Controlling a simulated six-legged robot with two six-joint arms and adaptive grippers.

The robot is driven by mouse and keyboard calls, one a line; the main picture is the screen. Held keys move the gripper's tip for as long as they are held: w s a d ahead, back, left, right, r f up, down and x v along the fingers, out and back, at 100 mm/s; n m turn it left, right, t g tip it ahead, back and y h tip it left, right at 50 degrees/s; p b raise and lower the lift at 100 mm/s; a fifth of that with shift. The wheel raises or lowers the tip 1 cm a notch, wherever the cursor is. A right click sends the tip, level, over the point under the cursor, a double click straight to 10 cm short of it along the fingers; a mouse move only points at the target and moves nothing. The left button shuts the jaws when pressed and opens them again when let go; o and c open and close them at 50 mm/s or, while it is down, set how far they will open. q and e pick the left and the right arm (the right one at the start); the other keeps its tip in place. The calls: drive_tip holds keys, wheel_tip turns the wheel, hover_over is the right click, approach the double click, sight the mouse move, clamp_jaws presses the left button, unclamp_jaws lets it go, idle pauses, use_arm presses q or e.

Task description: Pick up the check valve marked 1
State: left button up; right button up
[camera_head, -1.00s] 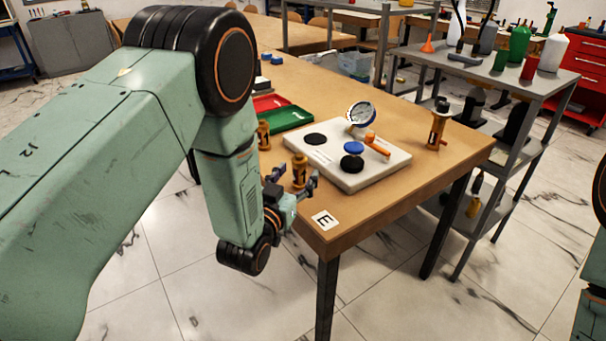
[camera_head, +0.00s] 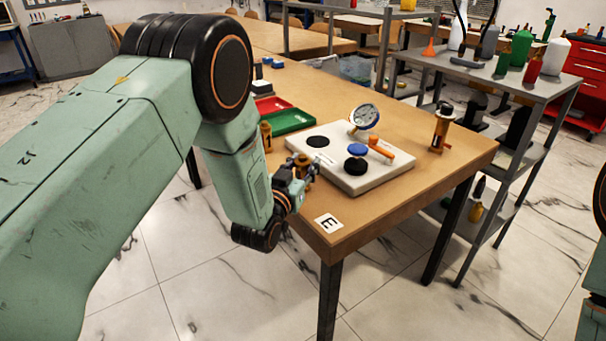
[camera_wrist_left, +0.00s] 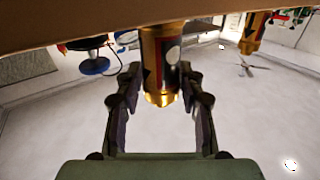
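A brass check valve (camera_wrist_left: 160,55) with a dark band and a pale round mark stands between the two fingers of my left gripper (camera_wrist_left: 160,75) in the left wrist view. The fingers are apart, one on each side, with narrow gaps to it; no number is readable. In the head view my left gripper (camera_head: 303,172) is at the table's near edge, partly hiding this valve (camera_head: 302,160). A second similar valve (camera_head: 266,136) stands farther back, partly behind my arm; a third brass piece (camera_head: 440,128) stands at the right. My right gripper is not in view.
A white board (camera_head: 372,182) with a gauge (camera_head: 364,117), a blue knob (camera_head: 358,150) and an orange handle (camera_head: 381,148) lies just right of my gripper. Green (camera_head: 291,121) and red (camera_head: 270,105) trays lie behind. A card marked E (camera_head: 328,223) is near the front corner.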

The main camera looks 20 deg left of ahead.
use_arm(q)
drive_tip(key=shift+a+f, duration=0.15)
drive_tip(key=shift+a, duration=0.05)
drive_tip(key=shift+c, duration=1.4)
drive_tip(key=shift+d, duration=0.2)
drive_tip(key=c, duration=0.3)
clamp_jaws()
drive_tip(key=shift+a, duration=0.1)
